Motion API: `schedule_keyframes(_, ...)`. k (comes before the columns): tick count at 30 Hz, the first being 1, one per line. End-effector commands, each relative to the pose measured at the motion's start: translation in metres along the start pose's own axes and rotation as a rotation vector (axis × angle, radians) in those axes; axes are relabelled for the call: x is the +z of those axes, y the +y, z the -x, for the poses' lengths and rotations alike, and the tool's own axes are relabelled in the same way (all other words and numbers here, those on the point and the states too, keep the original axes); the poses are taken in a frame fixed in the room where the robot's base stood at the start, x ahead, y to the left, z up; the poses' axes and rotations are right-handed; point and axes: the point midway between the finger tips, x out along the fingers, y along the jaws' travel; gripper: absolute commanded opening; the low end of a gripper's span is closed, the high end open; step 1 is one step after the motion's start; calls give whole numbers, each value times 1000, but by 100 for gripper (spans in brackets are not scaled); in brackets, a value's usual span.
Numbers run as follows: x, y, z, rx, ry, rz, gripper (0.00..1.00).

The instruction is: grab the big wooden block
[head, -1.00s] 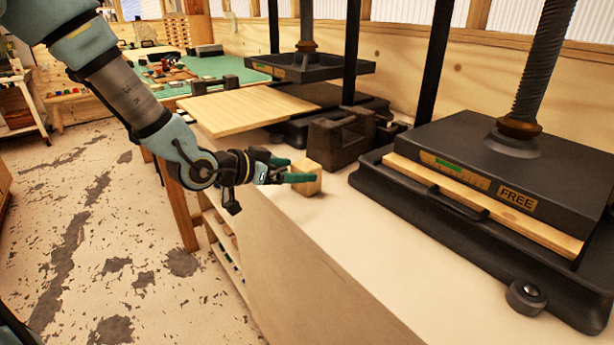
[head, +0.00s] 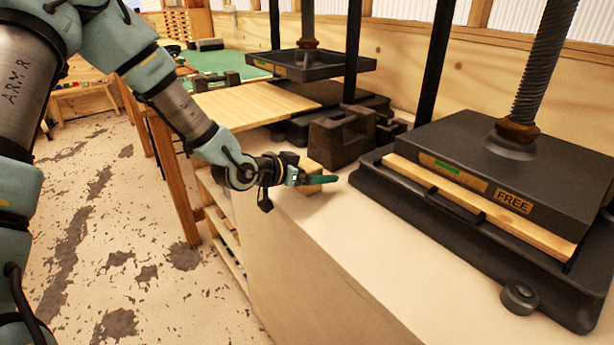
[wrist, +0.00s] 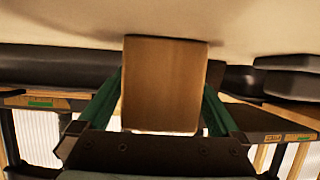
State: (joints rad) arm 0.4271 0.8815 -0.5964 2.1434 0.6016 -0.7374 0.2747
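The big wooden block (head: 312,165) is a tan cube standing on the pale worktop. In the head view my gripper (head: 322,179) is at the block, and its near green finger hides the block's middle. In the wrist view the block (wrist: 165,85) stands between the two green fingers of my gripper (wrist: 163,77). Gaps show beside the block's lower part, so the gripper looks open around it; contact at the tips is hard to judge.
A dark metal block (head: 342,137) stands just behind. A black press marked FREE (head: 470,165) fills the right, with a wooden board in it. Another press (head: 310,66) is behind. A flat wooden board (head: 255,103) lies at back left. The worktop's front is clear.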

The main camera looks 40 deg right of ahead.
Motion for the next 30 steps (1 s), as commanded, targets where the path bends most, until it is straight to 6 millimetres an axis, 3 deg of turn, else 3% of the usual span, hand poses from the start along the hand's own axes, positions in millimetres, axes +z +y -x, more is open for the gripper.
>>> schedule_keyframes(2, 0, 0, 0, 0, 0, 0, 90)
schedule_keyframes(22, 0, 0, 0, 0, 0, 0, 15)
schedule_keyframes(30, -3, 0, 1, 0, 2, -1, 15)
